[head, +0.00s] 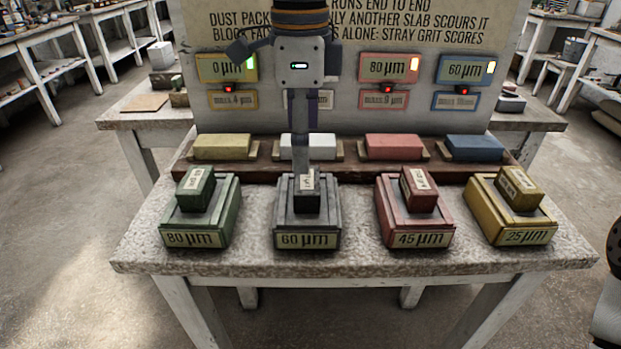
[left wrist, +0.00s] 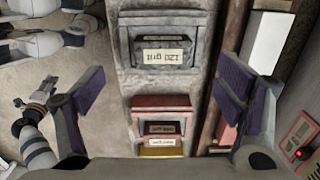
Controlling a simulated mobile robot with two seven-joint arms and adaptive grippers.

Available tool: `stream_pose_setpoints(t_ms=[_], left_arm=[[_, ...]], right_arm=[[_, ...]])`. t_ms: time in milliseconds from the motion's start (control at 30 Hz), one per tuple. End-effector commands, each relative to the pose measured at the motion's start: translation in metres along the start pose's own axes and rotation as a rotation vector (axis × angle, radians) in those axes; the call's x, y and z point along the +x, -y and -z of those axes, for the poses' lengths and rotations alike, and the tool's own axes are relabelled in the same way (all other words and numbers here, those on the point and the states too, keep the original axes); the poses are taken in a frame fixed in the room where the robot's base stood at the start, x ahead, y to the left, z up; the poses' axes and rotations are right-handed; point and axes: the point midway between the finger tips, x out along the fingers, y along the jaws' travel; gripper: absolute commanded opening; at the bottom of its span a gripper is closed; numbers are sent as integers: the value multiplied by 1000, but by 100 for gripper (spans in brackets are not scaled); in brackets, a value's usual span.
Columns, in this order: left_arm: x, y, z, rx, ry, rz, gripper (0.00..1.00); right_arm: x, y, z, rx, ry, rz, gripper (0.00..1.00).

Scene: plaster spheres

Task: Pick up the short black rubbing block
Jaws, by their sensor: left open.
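The short black rubbing block (head: 306,200) has a pale label and sits on top of the dark grey slab (head: 307,241) marked 60 µm, second from the left on the table. In the left wrist view the block (left wrist: 163,56) shows its label, which reads 120 grit upside down. My left gripper (head: 302,145) points down over the slab, its fingers nearly in line in the head view. In the left wrist view my left gripper (left wrist: 160,90) is open and empty, its purple pads wide apart. My right gripper (left wrist: 40,93) seems to show small at the left; its jaws are unclear.
Green (head: 196,189), red (head: 419,189) and yellow (head: 518,188) blocks sit on neighbouring slabs. Behind them a wooden rack (head: 265,166) holds yellow, white, red and blue bars. An upright sign board (head: 210,105) rises behind the rack. The table's front strip (head: 350,259) is clear.

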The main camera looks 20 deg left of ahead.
Motion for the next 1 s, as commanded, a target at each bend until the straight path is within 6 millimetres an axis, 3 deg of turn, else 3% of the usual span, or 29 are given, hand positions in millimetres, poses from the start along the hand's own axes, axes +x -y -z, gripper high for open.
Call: stream_pose_setpoints(t_ms=[400,700,967,1000], left_arm=[[71,2,6,0,0,-3,86],[79,2,6,-1,-1,2,86],[79,2,6,-1,0,1,27],[79,2,6,-1,0,1,26]], right_arm=[[1,0,0,0,0,0,40],[0,0,1,0,-1,0,40],[0,0,1,0,-1,0,40],[0,0,1,0,-1,0,40]])
